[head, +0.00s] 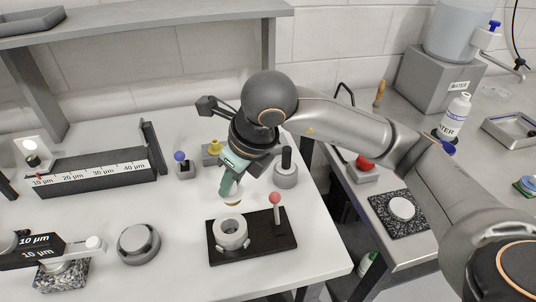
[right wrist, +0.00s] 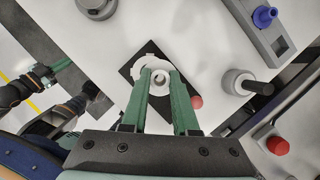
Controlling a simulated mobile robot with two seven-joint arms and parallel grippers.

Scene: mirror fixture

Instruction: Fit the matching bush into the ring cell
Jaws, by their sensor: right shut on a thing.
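My right gripper (head: 230,188) is shut on a small pale ring-shaped bush (head: 233,197) with a gold-coloured lower edge. In the right wrist view the bush (right wrist: 160,79) sits between the tips of the green fingers (right wrist: 160,84). In the head view it hangs just above the ring cell (head: 231,235), apart from it. The ring cell is a light grey ring on a black base plate (head: 270,243), with a red-balled post (head: 275,200) on its right. In the right wrist view, the bush and fingers partly cover the cell. A green-fingered gripper (right wrist: 58,72), seemingly my left, shows at left; its opening is unclear.
A grey round knob-like part (head: 139,243) stands left of the base plate. A grey cylinder with a black handle (head: 286,172) stands behind it. The table's front right is clear.

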